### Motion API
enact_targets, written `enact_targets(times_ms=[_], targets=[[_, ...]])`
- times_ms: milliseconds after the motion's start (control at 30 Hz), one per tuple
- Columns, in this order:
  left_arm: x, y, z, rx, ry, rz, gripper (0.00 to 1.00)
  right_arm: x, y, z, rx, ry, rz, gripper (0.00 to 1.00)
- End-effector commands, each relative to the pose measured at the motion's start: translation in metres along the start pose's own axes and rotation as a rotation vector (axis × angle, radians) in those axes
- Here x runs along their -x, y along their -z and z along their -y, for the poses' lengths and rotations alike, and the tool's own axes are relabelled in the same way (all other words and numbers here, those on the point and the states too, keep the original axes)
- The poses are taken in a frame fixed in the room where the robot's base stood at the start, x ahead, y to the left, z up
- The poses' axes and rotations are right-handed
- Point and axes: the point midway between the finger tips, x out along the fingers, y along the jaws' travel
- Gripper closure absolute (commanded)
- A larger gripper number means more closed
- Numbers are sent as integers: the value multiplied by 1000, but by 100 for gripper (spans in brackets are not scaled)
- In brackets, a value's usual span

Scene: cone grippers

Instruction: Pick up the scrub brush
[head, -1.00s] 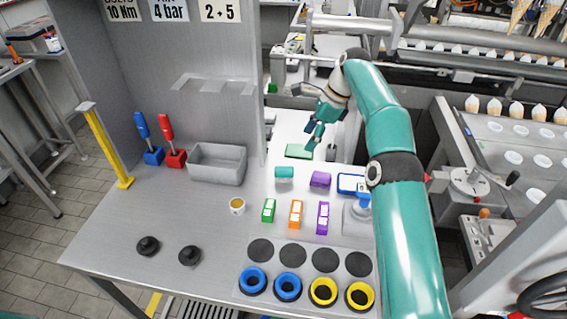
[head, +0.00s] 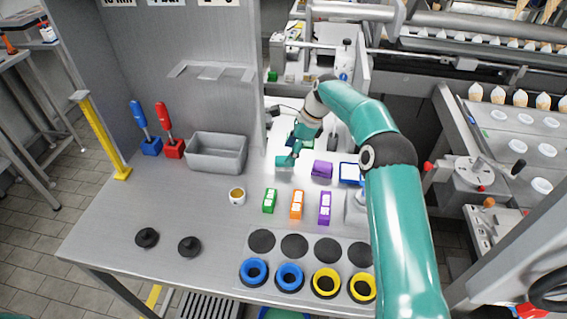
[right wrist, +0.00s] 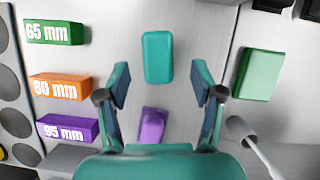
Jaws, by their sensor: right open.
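A teal rounded block (right wrist: 157,57), which looks most like the scrub brush, lies on the grey worktop; no bristles show. It also shows in the head view (head: 284,175), partly behind my right fingers. My right gripper (right wrist: 160,92) is open and empty, pointing down above the worktop. In the right wrist view the teal block lies just beyond the fingertips, roughly centred between them. A purple block (right wrist: 152,126) shows between the fingers, nearer the palm; it is also in the head view (head: 322,170). My left gripper is not in view.
Green (head: 270,200), orange (head: 297,204) and purple (head: 325,208) labelled blocks stand in front. A green pad (right wrist: 259,74) and a grey-handled tool (right wrist: 254,142) lie to the right in the wrist view.

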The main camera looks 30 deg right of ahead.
Motion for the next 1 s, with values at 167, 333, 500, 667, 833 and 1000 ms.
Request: enact_targets(times_ms=[167,333,500,667,833,1000], targets=[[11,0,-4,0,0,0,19,-24,0,-2,-1,-7,-1,33],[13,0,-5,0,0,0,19,-43,1,-1,-1,-4,-1,33],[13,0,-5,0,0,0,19,-47,1,-1,0,-3,-1,33],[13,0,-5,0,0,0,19,-47,1,-1,0,-3,0,43],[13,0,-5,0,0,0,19,-47,1,-1,0,-3,0,72],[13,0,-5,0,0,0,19,-47,1,-1,0,-3,0,99]])
